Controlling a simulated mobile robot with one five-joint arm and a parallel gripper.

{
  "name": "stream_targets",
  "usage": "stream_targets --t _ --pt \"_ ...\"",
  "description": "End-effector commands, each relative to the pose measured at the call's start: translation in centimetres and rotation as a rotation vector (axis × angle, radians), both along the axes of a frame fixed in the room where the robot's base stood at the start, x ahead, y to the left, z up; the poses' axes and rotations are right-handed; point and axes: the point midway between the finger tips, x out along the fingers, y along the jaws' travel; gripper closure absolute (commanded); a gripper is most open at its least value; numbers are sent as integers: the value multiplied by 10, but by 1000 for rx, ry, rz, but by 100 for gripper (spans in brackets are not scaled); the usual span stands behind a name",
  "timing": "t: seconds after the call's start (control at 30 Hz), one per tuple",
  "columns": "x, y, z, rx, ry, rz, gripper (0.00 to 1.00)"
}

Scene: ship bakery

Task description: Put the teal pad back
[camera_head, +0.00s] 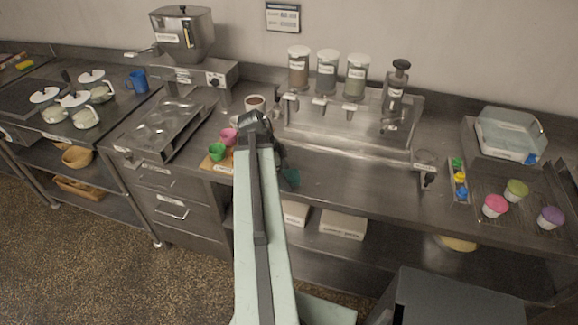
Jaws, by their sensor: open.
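A small teal patch, which looks like the teal pad (291,177), shows at the front of the steel counter, just right of my arm. Part of it is hidden behind my arm and gripper. My gripper (281,160) is dark and hangs at the end of my pale green arm, over the counter and close beside the pad. It is open. Its fingertips are small and partly hidden, so I cannot tell whether they touch the pad.
A clear dispenser rack (350,125) stands behind. The counter between is mostly clear.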

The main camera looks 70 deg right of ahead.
Motion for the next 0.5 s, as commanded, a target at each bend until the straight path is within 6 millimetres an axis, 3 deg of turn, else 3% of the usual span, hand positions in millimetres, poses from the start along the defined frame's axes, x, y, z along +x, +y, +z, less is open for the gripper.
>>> stream_targets --t 0.27,0.5 --pt "2 1 13 0 0 0 20" --pt "17 8 60 0 0 1 20"
